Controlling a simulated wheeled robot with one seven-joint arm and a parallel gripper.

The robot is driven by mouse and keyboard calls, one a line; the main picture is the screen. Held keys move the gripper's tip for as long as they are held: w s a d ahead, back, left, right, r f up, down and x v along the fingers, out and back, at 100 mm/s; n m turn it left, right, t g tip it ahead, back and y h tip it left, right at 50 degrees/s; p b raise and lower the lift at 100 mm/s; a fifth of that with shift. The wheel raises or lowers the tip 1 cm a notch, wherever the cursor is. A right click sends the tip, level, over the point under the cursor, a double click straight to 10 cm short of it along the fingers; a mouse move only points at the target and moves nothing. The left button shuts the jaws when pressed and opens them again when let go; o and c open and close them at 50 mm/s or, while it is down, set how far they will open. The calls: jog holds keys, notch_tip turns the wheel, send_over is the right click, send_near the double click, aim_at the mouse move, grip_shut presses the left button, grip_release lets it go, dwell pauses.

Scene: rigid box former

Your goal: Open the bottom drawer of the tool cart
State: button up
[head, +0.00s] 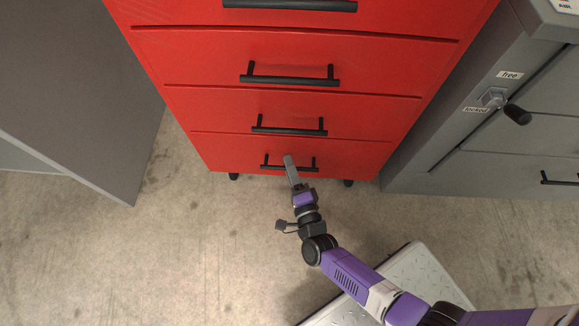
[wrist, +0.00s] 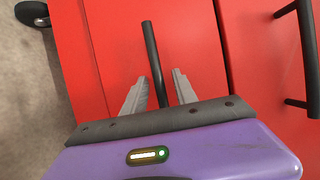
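The red tool cart (head: 290,60) stands ahead with its drawers stacked one above another. The bottom drawer (head: 235,154) is flush with the cart front, and its black bar handle (head: 304,168) shows in the head view. My gripper (head: 289,160) is at that handle. In the wrist view the bottom drawer's handle (wrist: 152,55) runs between the two grey fingers of my gripper (wrist: 158,88). The fingers are apart, with a gap on each side of the bar. Whether the fingertips reach past the bar is hard to tell.
The handle of the drawer above (head: 290,130) is close by; it also shows in the wrist view (wrist: 308,50). A grey cabinet (head: 480,165) stands close on the right, a grey panel (head: 80,100) on the left.

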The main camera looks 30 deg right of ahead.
grip_shut()
dwell(1.3)
